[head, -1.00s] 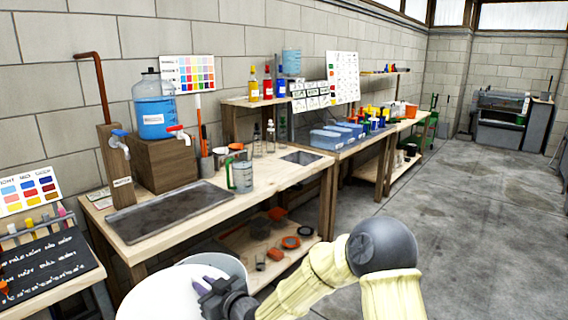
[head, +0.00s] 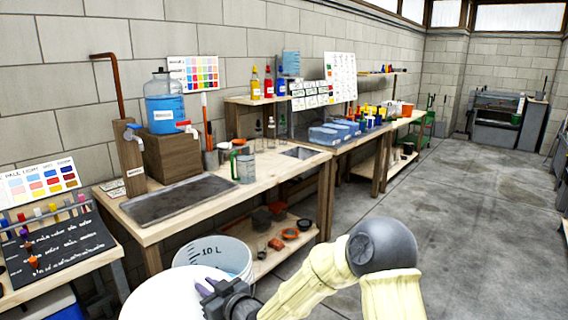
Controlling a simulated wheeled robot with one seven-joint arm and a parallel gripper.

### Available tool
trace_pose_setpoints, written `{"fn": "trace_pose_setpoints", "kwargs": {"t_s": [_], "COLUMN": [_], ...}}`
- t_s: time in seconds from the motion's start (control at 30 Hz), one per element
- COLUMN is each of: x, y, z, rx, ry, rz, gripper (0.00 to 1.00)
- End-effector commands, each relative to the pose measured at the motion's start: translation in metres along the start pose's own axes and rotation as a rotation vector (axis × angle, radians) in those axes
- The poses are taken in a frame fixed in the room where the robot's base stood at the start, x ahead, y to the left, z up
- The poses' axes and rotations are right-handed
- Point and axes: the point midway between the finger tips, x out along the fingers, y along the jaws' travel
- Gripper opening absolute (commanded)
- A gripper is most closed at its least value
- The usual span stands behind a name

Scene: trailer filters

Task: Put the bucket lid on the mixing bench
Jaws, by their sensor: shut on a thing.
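My gripper (head: 209,292) is at the bottom of the head view, shut on the edge of a round white bucket lid (head: 160,298). The lid is held in the air near the front of the bench and is partly cut off by the lower picture edge. Behind it stands a translucent bucket (head: 213,254) marked 10 L, its lower part hidden by the lid and gripper. The wooden mixing bench (head: 262,177) is beyond, with a dark sunken tray (head: 178,200) in its top.
On the bench are a blue water jug on a wooden block (head: 167,154), a clear pitcher with a green handle (head: 245,167) and several bottles. The right front of the benchtop is fairly clear. A chart table (head: 60,262) stands at left. Open floor (head: 450,230) lies to the right.

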Motion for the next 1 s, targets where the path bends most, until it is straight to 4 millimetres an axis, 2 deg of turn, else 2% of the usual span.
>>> {"fn": "trace_pose_setpoints", "kwargs": {"t_s": [0.47, 0.57, 1.0], "x": [-0.042, -0.057, -0.153], "y": [0.048, 0.065, 0.176], "z": [0.06, 0.082, 0.218], "rx": [0.027, 0.038, 0.095], "ry": [-0.005, -0.007, -0.006], "rz": [0.167, 0.228, 0.619], "gripper": [0.0, 0.0, 0.0]}}
